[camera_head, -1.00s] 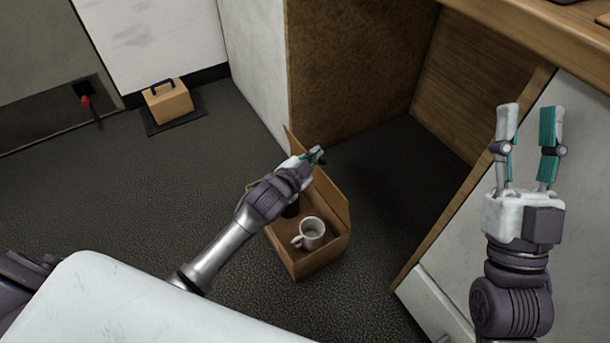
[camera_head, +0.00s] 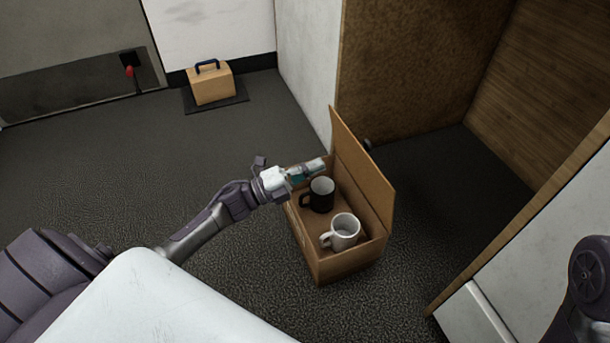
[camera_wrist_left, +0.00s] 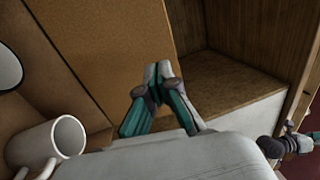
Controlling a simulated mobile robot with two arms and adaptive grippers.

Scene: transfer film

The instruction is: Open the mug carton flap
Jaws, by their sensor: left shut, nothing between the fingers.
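The mug carton (camera_head: 335,268) is a brown cardboard box on the dark floor, with its flap (camera_head: 362,172) standing up along its right side. A black mug (camera_head: 321,195) and a white mug (camera_head: 344,232) stand inside it. My left gripper (camera_head: 318,166) is shut and empty over the carton's far end, beside the flap's inner face. In the left wrist view the shut fingers (camera_wrist_left: 158,72) point toward brown board, likely the flap (camera_wrist_left: 108,50), and the white mug (camera_wrist_left: 50,142) shows at the lower left. I cannot tell whether they touch the flap.
A wooden box with a blue handle (camera_head: 212,86) sits on a dark mat (camera_head: 215,107) at the back left. A wooden panel (camera_head: 420,65) stands behind the carton. A white cabinet (camera_head: 545,230) is to the right. The floor left of the carton is clear.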

